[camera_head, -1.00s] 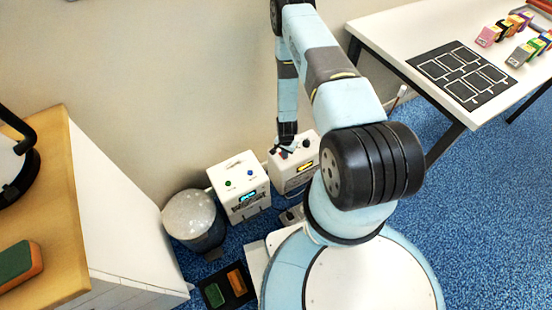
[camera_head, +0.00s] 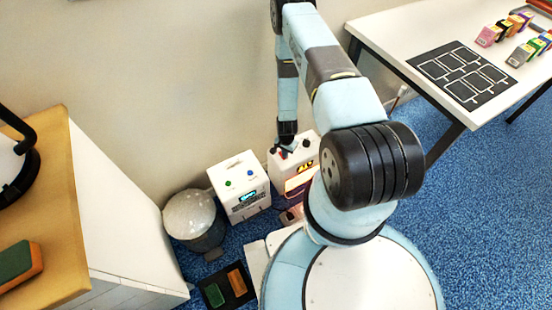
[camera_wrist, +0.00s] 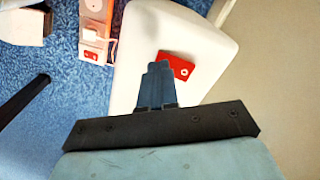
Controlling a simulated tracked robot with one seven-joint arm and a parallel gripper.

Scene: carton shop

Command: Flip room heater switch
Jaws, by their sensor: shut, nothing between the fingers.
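The room heater is the white box (camera_head: 308,146) against the wall, partly hidden behind my arm. Its front has a small yellow display (camera_head: 305,167) and a glowing orange-pink panel (camera_head: 299,182) below it. In the wrist view its white top (camera_wrist: 205,32) carries a red rocker switch (camera_wrist: 180,66). My gripper (camera_wrist: 158,68) is shut and empty, with its fingertips right at the switch's left edge, overlapping it in the picture. I cannot tell whether they touch. In the head view my gripper (camera_head: 284,151) is over the heater's top.
Left of the heater stands another white box (camera_head: 232,172) with green and blue buttons, then a round grey bin (camera_head: 194,221). A black tray (camera_head: 213,299) lies on the blue carpet. A power strip (camera_wrist: 93,30) lies near the heater. A white table (camera_head: 405,27) is at right.

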